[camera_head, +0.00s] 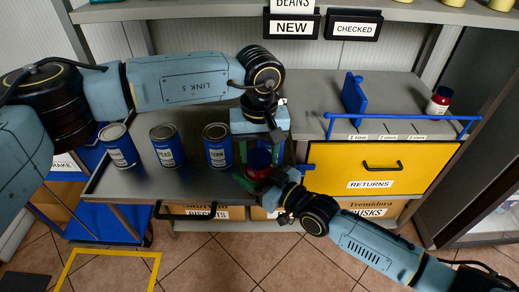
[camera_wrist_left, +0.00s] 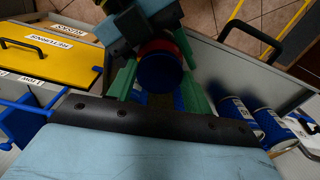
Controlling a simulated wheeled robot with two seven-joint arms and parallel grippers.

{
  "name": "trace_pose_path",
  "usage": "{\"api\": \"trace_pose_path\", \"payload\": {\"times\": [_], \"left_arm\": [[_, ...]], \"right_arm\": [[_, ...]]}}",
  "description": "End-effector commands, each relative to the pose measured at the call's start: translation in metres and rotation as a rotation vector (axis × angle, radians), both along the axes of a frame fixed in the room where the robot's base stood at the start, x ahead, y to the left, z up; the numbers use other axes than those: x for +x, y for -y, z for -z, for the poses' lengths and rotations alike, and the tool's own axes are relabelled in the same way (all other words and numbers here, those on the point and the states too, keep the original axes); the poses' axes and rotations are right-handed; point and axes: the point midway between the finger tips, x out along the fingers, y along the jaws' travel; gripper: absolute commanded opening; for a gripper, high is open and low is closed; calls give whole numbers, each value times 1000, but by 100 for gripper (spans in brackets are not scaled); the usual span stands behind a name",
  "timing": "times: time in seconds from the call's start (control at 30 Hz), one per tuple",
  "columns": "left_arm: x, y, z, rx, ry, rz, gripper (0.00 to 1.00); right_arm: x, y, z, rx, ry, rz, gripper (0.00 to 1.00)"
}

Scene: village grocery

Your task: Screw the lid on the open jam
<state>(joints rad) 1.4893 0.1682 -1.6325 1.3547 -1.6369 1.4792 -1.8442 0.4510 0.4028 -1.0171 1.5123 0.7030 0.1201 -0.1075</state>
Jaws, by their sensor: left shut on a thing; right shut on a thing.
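The open jam (camera_head: 259,174) is a red jar, held upright by my right gripper (camera_head: 257,180) at the front right of the grey counter. The dark blue lid (camera_head: 260,158) is at the top of the jar, between the green fingers of my left gripper (camera_head: 259,150), which points down from above. In the left wrist view the round lid (camera_wrist_left: 160,70) sits between the green fingers, with a strip of the red jam (camera_wrist_left: 184,46) behind it. The lid looks in line with the jar; whether it is seated on the thread cannot be seen.
Several blue cans (camera_head: 167,146) stand left of the grippers on the grey counter (camera_head: 190,188). A yellow returns panel (camera_head: 420,160) is to the right, below a blue rail (camera_head: 400,117). Another jam jar with a blue lid (camera_head: 438,101) stands behind the rail.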

Motion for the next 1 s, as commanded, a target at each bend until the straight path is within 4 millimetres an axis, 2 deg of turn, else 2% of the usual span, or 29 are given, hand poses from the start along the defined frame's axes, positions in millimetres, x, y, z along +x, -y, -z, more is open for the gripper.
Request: {"api": "trace_pose_path", "payload": {"times": [0.3,0.5,0.63,0.93,0.97,1.0], "left_arm": [[0,-1,-1,-1,1,592,29],[0,-1,0,-1,1,868,29],[1,-1,0,-1,1,941,29],[1,-1,0,-1,1,950,29],[1,-1,0,-2,1,950,54],[1,-1,0,-1,1,949,59]], "right_arm": [[0,0,0,0,0,0,0],[0,0,0,0,0,0,0],[0,0,0,-1,-1,0,0],[0,0,0,-1,-1,0,0],[0,0,0,-1,-1,0,0],[0,0,0,-1,-1,0,0]]}}
